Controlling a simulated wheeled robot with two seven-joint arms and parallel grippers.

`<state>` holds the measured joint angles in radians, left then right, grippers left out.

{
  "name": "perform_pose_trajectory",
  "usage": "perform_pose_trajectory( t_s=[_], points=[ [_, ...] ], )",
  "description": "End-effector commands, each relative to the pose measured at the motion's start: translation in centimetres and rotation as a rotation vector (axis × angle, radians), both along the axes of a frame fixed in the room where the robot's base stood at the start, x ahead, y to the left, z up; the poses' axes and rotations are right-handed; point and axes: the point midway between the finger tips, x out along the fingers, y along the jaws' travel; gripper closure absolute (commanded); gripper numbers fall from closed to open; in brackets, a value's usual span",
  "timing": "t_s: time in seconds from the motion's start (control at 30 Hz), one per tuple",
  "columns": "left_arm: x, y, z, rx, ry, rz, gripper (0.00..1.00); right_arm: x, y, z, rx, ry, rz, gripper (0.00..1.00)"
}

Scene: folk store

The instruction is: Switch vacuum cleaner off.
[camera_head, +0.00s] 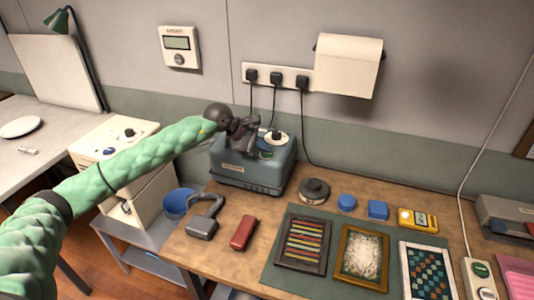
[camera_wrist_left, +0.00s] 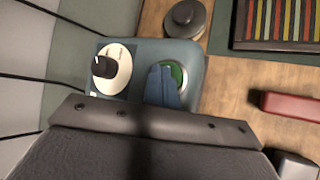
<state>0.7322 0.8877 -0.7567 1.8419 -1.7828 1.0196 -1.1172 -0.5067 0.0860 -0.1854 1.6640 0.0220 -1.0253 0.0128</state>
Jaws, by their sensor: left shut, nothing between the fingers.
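The teal box-shaped vacuum cleaner (camera_head: 253,176) stands on the wooden table against the wall. Its top carries a white dial with a black knob (camera_wrist_left: 103,67) and a round green button (camera_wrist_left: 178,74). My left gripper (camera_head: 254,143) is shut and empty, over the top of the box. In the left wrist view, its bluish fingers (camera_wrist_left: 164,86) cover part of the green button; I cannot tell whether they touch it. A grey hose with a nozzle (camera_head: 202,229) lies at the box's left front. My right gripper is not in view.
A red case (camera_head: 243,232), a dark round puck (camera_head: 314,190) and blue blocks lie right of the hose. Framed pieces lie on a green mat (camera_head: 270,279). Cables hang from a socket strip (camera_head: 255,73) behind the box. A blue bucket (camera_head: 178,204) stands at left.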

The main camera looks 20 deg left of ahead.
Motion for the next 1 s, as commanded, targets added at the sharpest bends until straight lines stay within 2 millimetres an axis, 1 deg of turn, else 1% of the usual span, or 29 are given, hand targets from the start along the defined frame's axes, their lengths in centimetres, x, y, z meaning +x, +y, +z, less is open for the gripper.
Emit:
perform_pose_trajectory(
  t_s=[0.13,0.57,1.0],
  points=[
    [0.0,0.0,0.3,-0.001,-0.001,-0.001,1.00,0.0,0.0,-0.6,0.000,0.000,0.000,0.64],
    [0.0,0.0,1.0,0.000,-0.001,0.001,1.00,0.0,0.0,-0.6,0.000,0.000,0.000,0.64],
    [0.0,0.0,4.3,0.000,-0.003,0.000,1.00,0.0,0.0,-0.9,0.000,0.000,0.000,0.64]
  ],
)
